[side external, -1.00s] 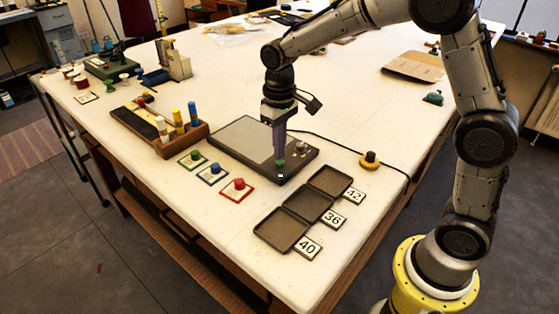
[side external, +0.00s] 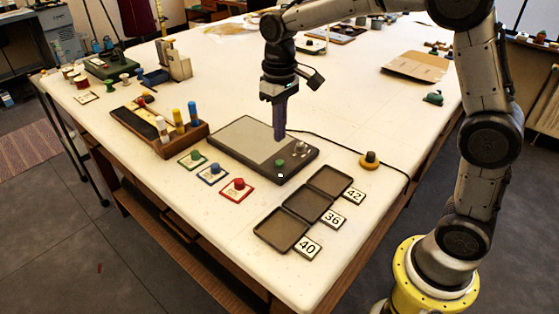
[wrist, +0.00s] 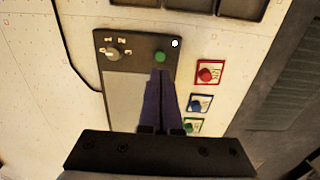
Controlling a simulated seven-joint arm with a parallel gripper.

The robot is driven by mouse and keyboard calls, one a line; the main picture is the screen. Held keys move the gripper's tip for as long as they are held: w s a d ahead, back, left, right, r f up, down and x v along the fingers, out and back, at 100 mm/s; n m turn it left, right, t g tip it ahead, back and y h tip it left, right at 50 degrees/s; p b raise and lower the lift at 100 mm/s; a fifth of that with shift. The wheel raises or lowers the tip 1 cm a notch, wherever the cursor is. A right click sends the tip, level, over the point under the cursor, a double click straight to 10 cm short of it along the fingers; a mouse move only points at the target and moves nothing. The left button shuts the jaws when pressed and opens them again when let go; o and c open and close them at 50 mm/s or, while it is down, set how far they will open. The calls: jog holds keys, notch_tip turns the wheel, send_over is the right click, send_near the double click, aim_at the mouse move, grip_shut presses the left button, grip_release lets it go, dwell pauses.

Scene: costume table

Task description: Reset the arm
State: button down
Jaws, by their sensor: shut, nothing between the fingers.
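My gripper (side external: 280,138) is shut and empty, pointing down above the dark flat device with a grey panel (side external: 240,140). In the wrist view my gripper's closed fingers (wrist: 160,73) lie over the device's panel, near a green button (wrist: 160,57). The green button (side external: 280,163) on the device's near edge shows clear of the fingers in the side view. A dial (side external: 301,148) sits beside it on the device.
Red (side external: 239,184), blue (side external: 213,170) and green (side external: 195,157) knobs on small cards stand left of the device. Dark trays (side external: 282,229) numbered 40, 36 and 42 lie in front. A wooden rack (side external: 150,130) with coloured tubes stands left. A yellow-based knob (side external: 369,160) is to the right.

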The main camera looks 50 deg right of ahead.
jog(key=shift+r, duration=0.1)
jog(key=s+d+r+t, duration=0.1)
jog(key=s+r+t, duration=0.2)
jog(key=s+r, duration=0.75)
jog(key=s+f+t, duration=0.1)
jog(key=s+f, duration=0.2)
jog(key=s, duration=0.3)
jog(key=s+f+t, duration=0.1)
jog(key=s+f, duration=0.2)
jog(key=s, duration=0.4)
jog(key=shift+s+d+f+t, duration=0.3)
jog(key=shift+d+f, duration=0.1)
jog(key=c, duration=1.5)
grip_release()
jog(key=shift+c, duration=0.2)
